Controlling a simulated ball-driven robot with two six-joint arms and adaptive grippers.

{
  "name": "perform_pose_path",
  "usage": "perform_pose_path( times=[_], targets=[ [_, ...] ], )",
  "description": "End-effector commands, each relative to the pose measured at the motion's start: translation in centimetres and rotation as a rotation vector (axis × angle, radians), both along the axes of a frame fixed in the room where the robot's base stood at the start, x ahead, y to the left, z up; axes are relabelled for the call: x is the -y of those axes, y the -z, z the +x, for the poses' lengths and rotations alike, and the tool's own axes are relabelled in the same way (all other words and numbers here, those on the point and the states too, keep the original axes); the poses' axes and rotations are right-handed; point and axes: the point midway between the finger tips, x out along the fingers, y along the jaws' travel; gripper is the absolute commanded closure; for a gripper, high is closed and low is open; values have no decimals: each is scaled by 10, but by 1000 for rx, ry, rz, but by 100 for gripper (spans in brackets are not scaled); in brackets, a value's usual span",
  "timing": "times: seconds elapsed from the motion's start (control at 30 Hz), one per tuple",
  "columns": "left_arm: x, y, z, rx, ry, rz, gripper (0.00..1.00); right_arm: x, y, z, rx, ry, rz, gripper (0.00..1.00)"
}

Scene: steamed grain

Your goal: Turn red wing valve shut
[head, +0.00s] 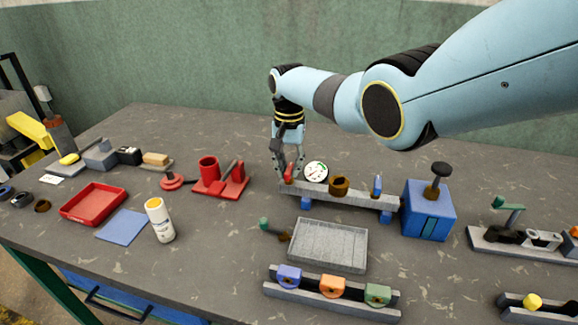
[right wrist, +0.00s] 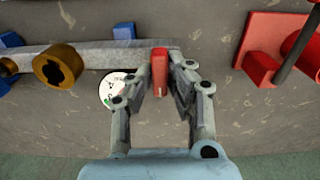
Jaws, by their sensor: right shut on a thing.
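The red wing valve (head: 288,173) stands upright at the left end of a grey rail (head: 335,196) with blue feet. It also shows in the right wrist view (right wrist: 159,72), at the end of the rail. My right gripper (head: 289,168) comes down from above and is shut on the red wing, with one finger on each side of it in the right wrist view (right wrist: 161,82). The fingers partly cover the wing in the head view. My left gripper is in neither view.
A white round gauge (head: 316,171), a brass ring (head: 339,187) and a blue wing (head: 377,185) sit along the rail. A red stand (head: 232,189) is to the left, a blue box (head: 428,212) to the right, and a grey tray (head: 345,232) in front.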

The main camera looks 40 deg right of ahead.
Motion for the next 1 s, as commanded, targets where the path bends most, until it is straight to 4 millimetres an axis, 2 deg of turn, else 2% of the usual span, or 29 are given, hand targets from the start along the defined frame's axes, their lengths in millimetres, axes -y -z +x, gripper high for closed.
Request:
perform_pose_path(
  times=[0.03, 0.2, 0.43, 0.57, 0.73, 1.0],
  targets=[
    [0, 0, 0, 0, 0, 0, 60, 0, -1, 1, 2, -2, -1, 81],
    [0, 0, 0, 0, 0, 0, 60, 0, 0, 0, 2, -1, -1, 62],
    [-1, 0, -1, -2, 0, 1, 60, 0, 0, 0, 1, 0, -1, 62],
    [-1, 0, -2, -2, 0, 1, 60, 0, -7, 1, 3, 1, 0, 62],
    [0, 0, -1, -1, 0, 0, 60, 0, -31, 1, 5, 0, -1, 62],
    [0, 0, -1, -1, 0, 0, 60, 1, -93, 1, 5, 0, -2, 62]
  ],
)
